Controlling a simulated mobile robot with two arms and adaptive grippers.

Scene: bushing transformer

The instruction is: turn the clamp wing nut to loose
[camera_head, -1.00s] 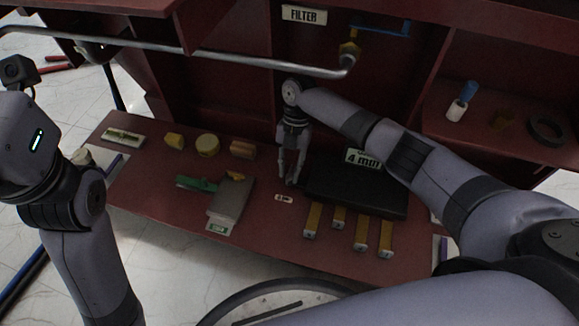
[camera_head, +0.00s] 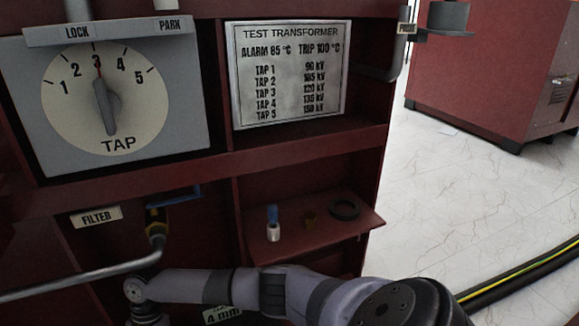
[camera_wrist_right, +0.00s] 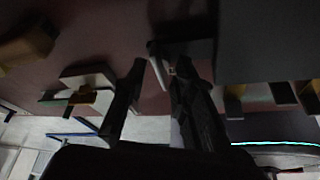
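I cannot make out the clamp wing nut for certain in either current view. I cannot tell if that piece is the wing nut. The right gripper's two dark fingers stand apart, over the dark red bench (camera_wrist_right: 115,35). A thin grey piece shows near the fingertips; I cannot tell if they touch it. In the head view my right arm reaches in low, its gripper cut off by the bottom edge. My left gripper is out of view.
A TAP dial (camera_head: 107,98) and a TEST TRANSFORMER plate (camera_head: 289,75) face me. A pipe (camera_head: 80,280) runs below the FILTER label (camera_head: 96,216). A side shelf (camera_head: 325,226) holds a blue-and-white item (camera_head: 273,224) and a black ring (camera_head: 344,208).

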